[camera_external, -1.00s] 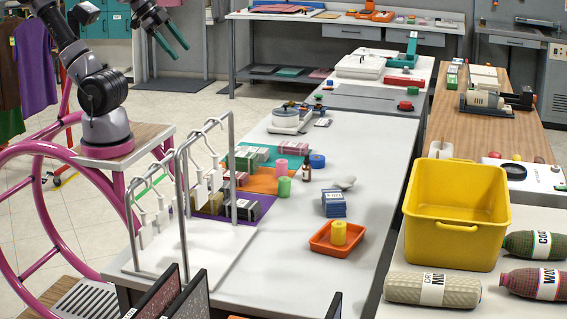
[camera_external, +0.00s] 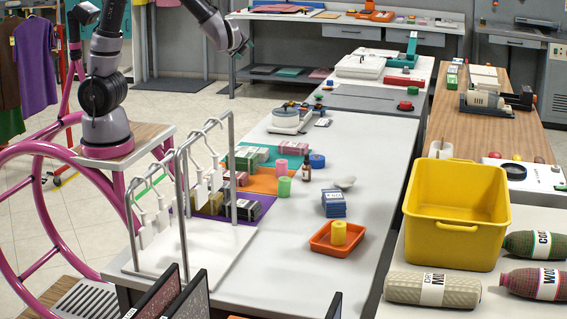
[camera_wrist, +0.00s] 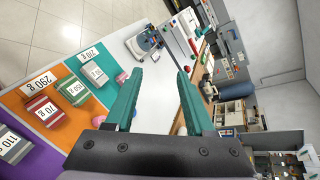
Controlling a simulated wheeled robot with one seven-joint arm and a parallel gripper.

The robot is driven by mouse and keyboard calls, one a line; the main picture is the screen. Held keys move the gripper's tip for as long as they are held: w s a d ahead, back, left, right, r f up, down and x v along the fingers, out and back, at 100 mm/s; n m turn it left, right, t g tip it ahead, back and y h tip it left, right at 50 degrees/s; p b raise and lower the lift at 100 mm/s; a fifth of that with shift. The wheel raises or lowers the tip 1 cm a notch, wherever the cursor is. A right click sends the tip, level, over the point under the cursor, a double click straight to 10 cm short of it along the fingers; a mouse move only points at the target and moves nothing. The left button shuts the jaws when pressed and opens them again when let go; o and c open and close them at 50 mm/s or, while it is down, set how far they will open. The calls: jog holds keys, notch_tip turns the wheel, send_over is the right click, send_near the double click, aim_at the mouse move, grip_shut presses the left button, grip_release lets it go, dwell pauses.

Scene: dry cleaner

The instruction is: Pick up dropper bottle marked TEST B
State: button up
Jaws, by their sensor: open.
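A small brown dropper bottle (camera_external: 307,172) stands upright on the white table, right of the pink and green cylinders. Its label is too small to read, so I cannot tell whether it says TEST B. My gripper (camera_external: 248,44) is up beyond the table's far left end, well away from the bottle, with only a bit of teal finger showing. In the wrist view my gripper (camera_wrist: 159,72) has its two teal fingers apart with nothing between them. I cannot make out the bottle in the wrist view; the fingers and palm may hide it.
Close to the bottle are a pink cylinder (camera_external: 281,167), a green cylinder (camera_external: 284,187), a blue roll (camera_external: 317,161) and a grey scoop-like piece (camera_external: 345,183). An orange tray (camera_external: 321,245) and a metal rack (camera_external: 183,220) stand nearer. Bare table lies right of the bottle.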

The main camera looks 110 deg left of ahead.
jog(key=w+a+f+m+t+y, duration=0.2)
jog(key=w+a+f+m+y, duration=0.25)
jog(key=w+a, duration=0.25)
jog(key=m+t+h, duration=0.7)
jog(key=m+t, duration=0.7)
jog(key=m, duration=0.3)
send_over(307, 160)
jog(key=f, duration=1.7)
jog(key=a+f, duration=0.1)
jog(key=f, duration=0.8)
jog(key=shift+s+f, duration=0.1)
jog(key=shift+f, duration=0.25)
notch_tip(307, 160, down, 7)
jog(key=shift+r, duration=0.1)
jog(key=shift+x, duration=1.05)
jog(key=shift+w+a, duration=0.2)
jog(key=shift+w, duration=0.2)
grip_shut()
